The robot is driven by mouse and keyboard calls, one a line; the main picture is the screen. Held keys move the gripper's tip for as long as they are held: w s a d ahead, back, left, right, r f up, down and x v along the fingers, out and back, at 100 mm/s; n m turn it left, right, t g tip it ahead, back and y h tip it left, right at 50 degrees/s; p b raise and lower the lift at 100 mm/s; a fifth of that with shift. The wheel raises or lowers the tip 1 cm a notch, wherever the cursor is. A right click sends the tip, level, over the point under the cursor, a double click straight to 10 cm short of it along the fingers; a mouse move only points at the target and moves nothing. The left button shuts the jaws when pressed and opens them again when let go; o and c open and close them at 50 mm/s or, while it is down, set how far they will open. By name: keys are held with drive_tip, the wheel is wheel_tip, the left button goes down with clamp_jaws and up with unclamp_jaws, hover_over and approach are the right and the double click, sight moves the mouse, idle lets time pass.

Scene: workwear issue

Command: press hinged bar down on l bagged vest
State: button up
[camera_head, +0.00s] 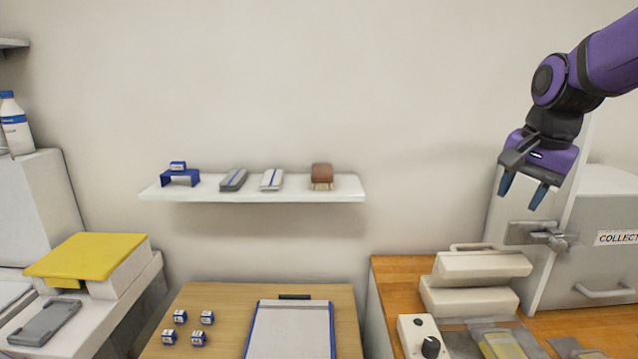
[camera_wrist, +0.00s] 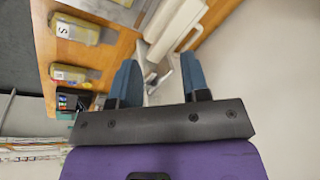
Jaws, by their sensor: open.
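The hinged bar (camera_head: 483,264) is a white bar with a handle on top, on the right-hand wooden counter. It stands raised, with a gap above its white base (camera_head: 468,298). A clear bag with yellowish contents (camera_head: 500,345) lies in front of the base; I cannot read its size. My gripper (camera_head: 523,192) is open and empty, fingers pointing down, above and a little right of the bar, touching nothing. In the wrist view both blue fingers (camera_wrist: 158,82) are apart, and the white sealer (camera_wrist: 178,28) shows beyond them.
A knobbed control box (camera_head: 424,338) sits left of the base. A grey cabinet marked COLLECT (camera_head: 600,265) and a grey metal bracket (camera_head: 540,234) stand close below and right of my gripper. The wrist view shows a bag labelled S (camera_wrist: 75,29). A wall shelf (camera_head: 255,192) is at left.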

drive_tip(key=s+a+n+t, duration=0.2)
drive_tip(key=s+n, duration=0.7)
drive_tip(key=s, duration=0.9)
drive_tip(key=shift+s+a+t, duration=0.25)
drive_tip(key=shift+a+t, duration=0.15)
drive_tip(key=shift+a, duration=0.25)
drive_tip(key=shift+s, duration=0.25)
drive_tip(key=c, duration=0.7)
clamp_jaws()
drive_tip(key=w+r+m+g, duration=0.2)
drive_tip(key=w+r+m, duration=0.2)
drive_tip(key=w, duration=0.6)
drive_tip(key=m+g, duration=0.4)
drive_tip(key=m, duration=0.5)
hover_over(460, 246)
drive_tip(key=s+a, duration=0.2)
drive_tip(key=s, duration=0.3)
wheel_tip(460, 246, down, 5)
drive_tip(key=w+d+f+m+g, duration=0.25)
drive_tip(key=w+f+m, duration=0.25)
drive_tip(key=w+f, duration=0.55)
drive_tip(key=x, duration=0.3)
drive_tip(key=s+x, duration=0.1)
drive_tip(key=x, duration=0.3)
drive_tip(key=s+x, duration=0.1)
drive_tip(key=x, duration=0.3)
drive_tip(key=shift+s+r, duration=0.2)
drive_tip(key=shift+r, duration=0.2)
drive_tip(key=shift+s+f, duration=0.1)
drive_tip(key=shift+s, duration=0.45)
